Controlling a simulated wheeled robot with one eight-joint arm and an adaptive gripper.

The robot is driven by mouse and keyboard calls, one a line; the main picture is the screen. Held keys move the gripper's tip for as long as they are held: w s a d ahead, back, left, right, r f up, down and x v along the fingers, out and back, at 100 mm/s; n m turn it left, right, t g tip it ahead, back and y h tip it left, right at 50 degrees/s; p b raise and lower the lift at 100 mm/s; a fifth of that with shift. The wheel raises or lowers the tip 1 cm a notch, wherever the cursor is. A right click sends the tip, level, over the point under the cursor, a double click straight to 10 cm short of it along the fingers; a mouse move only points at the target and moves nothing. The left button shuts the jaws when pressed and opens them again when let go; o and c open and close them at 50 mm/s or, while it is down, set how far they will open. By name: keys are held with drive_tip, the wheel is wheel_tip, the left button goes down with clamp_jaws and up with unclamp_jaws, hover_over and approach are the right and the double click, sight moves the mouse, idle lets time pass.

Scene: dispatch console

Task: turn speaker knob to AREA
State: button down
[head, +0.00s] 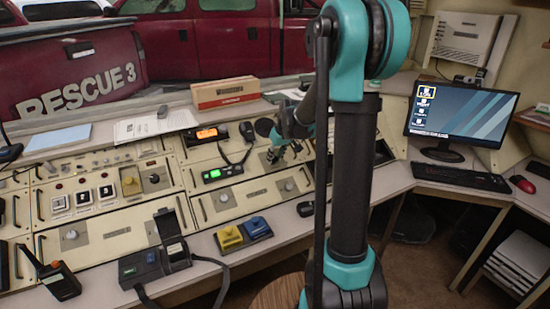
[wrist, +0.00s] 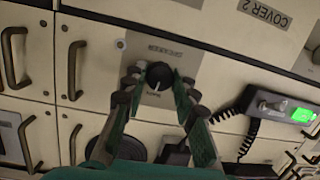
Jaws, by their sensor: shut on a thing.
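The speaker knob (wrist: 159,75) is a round black knob on a grey plate (wrist: 150,52) in the wrist view. The plate's speaker label appears upside down above the knob. A small light mark shows at the knob's lower edge; the position lettering is too small to read. My gripper (wrist: 160,78) has one finger on each side of the knob and is shut on it. In the head view my gripper (head: 284,153) is at the upper console panel, and its fingers hide the knob there.
Drawer handles (wrist: 76,68) stick out at left. In the head view, an orange-lit radio (head: 208,134) and a green-lit unit (head: 222,173) are left of my gripper.

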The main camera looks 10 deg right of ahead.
drive_tip(key=m+y, duration=0.1)
drive_tip(key=m, duration=0.4)
drive_tip(key=shift+d, duration=0.1)
drive_tip(key=m, duration=0.4)
drive_tip(key=shift+m+t+y, duration=0.3)
drive_tip(key=shift+m, duration=0.1)
idle(0.3)
drive_tip(key=c, duration=1.2)
unclamp_jaws()
drive_tip(key=shift+s, duration=0.1)
drive_tip(key=v, duration=1.1)
drive_tip(key=shift+s+d+r, duration=0.15)
drive_tip(key=shift+d+r, duration=0.05)
drive_tip(key=shift+r, duration=0.15)
